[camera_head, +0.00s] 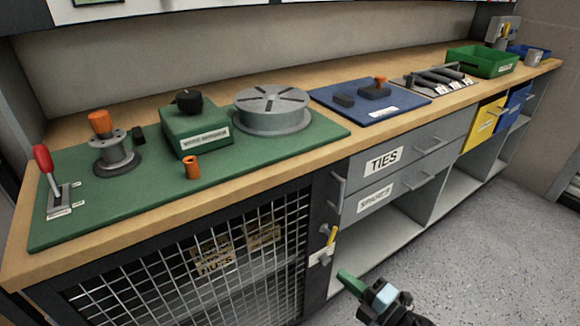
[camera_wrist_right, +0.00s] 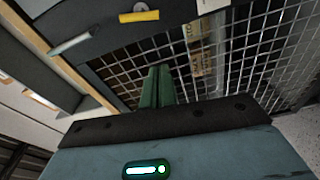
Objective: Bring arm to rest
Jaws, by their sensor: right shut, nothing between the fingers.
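My right gripper (camera_head: 350,284) is in the lower middle of the head view, in front of the bench's lower cabinets. Its green fingers are shut together with nothing between them. My left gripper is not in view.
A wooden workbench (camera_head: 20,265) carries a green mat (camera_head: 110,208) with a lever, an orange-topped post, a green box and a round grey turntable. The mesh door (camera_head: 270,285) has a yellow-handled latch (camera_head: 331,236). Drawer handles (camera_head: 425,180) stick out. Floor (camera_head: 490,250) is clear at right.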

